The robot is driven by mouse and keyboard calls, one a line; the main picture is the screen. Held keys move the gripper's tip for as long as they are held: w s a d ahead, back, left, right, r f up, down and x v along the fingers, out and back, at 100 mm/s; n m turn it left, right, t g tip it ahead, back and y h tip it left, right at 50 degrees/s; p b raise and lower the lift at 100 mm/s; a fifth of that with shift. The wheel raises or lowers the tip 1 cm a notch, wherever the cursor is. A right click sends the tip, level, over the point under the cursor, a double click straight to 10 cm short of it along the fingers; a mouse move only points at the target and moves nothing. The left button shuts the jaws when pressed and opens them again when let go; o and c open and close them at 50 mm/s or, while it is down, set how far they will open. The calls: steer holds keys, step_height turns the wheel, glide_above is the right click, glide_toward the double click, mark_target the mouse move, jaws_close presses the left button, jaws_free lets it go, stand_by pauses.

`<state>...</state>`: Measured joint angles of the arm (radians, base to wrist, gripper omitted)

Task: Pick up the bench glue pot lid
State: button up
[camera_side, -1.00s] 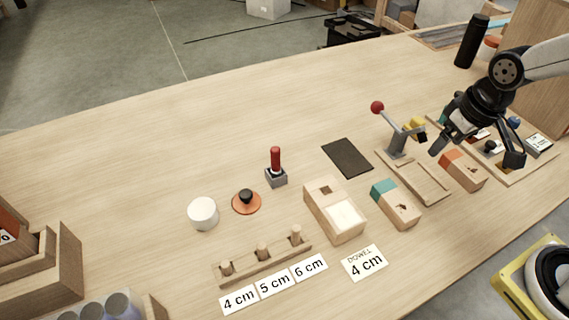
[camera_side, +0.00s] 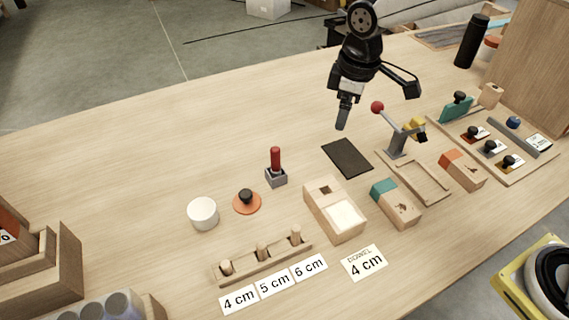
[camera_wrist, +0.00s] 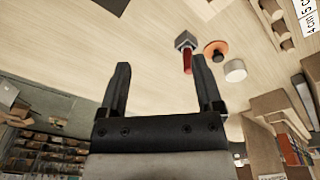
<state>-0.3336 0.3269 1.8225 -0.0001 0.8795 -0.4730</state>
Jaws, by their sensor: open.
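The glue pot lid looks to be the orange disc with a black knob (camera_side: 247,203), lying flat on the bench left of centre in the side view. It also shows in the wrist view (camera_wrist: 217,53), beyond my right finger. A white round pot (camera_side: 203,214) stands just left of the lid, apart from it; it is also in the wrist view (camera_wrist: 235,71). My gripper (camera_side: 378,106) is open and empty, raised above the far side of the bench, well to the right of the lid. Both fingers (camera_wrist: 161,66) show apart in the wrist view.
A red-handled tool in a grey block (camera_side: 276,170) stands upright just right of the lid. A wooden dowel rack (camera_side: 240,267) and a wooden box (camera_side: 322,208) are nearer the front.

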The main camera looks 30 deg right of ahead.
steer(key=w+a+f+n, duration=0.1)
steer(key=w+a+n, duration=0.3)
steer(key=a, duration=0.6)
steer(key=n+g, duration=0.1)
steer(key=n, duration=0.4)
glide_above(245, 193)
steer(key=f, duration=0.8)
steer(key=shift+d+f, duration=0.2)
steer(key=shift+f, duration=0.4)
steer(key=shift+f, duration=0.1)
steer(key=shift+a+f, duration=0.2)
steer(key=shift+f, duration=3.6)
jaws_close()
